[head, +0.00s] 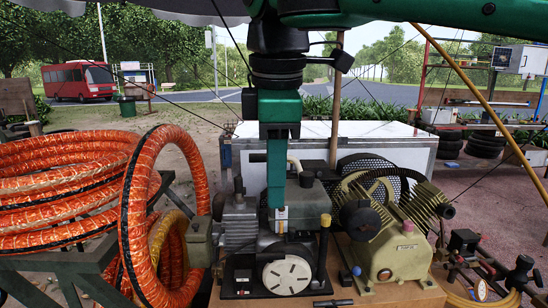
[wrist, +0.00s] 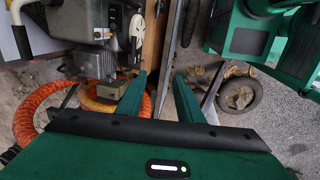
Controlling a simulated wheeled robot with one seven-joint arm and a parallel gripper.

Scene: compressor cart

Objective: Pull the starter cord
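The small engine (head: 245,235) stands on the cart, with a pale round slotted cover (head: 287,275) on its front that looks like the starter housing. The engine also shows at upper left in the wrist view (wrist: 90,62). I cannot make out the starter cord or its grip for certain. My gripper (head: 277,203) points down in front of the engine, above the round cover. In the wrist view its two green fingers (wrist: 159,78) are spread apart with nothing visible between them. My gripper hides part of the engine behind it.
A beige compressor (head: 395,245) with a flywheel stands right of the engine. A black upright lever with a yellow top (head: 324,240) rises between them. Coiled orange hose (head: 150,215) fills the left. Valve fittings (head: 490,265) are at lower right. A white box (head: 380,140) stands behind.

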